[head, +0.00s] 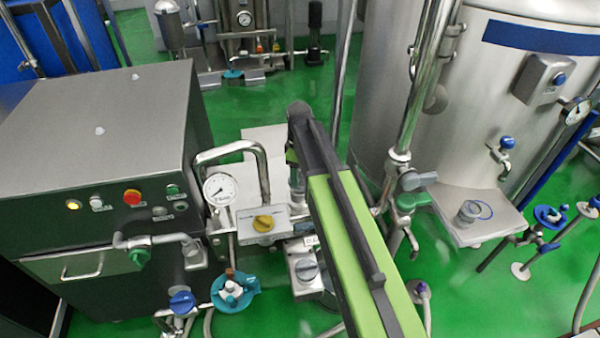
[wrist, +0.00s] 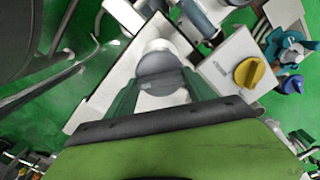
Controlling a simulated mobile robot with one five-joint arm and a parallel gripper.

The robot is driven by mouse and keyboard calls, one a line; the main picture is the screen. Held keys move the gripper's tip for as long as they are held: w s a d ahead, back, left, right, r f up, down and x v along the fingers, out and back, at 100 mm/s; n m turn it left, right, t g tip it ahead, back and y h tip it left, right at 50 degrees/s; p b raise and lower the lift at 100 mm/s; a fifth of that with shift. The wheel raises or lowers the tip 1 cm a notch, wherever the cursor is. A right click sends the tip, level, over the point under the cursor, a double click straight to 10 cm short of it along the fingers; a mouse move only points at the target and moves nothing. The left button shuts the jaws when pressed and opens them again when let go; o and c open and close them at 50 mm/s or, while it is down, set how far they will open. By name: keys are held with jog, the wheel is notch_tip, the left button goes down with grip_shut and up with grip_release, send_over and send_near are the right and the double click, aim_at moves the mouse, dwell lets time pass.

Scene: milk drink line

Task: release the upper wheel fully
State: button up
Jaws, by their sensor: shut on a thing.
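A grey round wheel (wrist: 160,70) on a white mount shows in the wrist view, between the two green fingers of my gripper (wrist: 162,84). My gripper is shut on this wheel, one finger at each side. I take it to be the upper wheel. In the head view my gripper (head: 293,158) points down beyond the end of my green arm, which hides most of the hold. A pale grey part shows just below the fingers there. Another grey knob (head: 306,269) sits on a box lower in the head view.
A yellow knob (head: 263,223) on a pale box stands close left of my arm; it also shows in the wrist view (wrist: 255,73). A pressure gauge (head: 220,189), bent steel pipe and teal valve (head: 234,291) are nearby. A steel tank (head: 480,100) stands right, a control cabinet (head: 90,140) left.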

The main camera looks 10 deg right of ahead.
jog(key=n, duration=0.6)
jog(key=shift+s+n, duration=0.1)
jog(key=shift+n, duration=0.2)
dwell(0.5)
jog(key=o, duration=1.4)
notch_tip(320, 180, up, 18)
jog(key=p, duration=1.7)
jog(key=shift+f, duration=0.25)
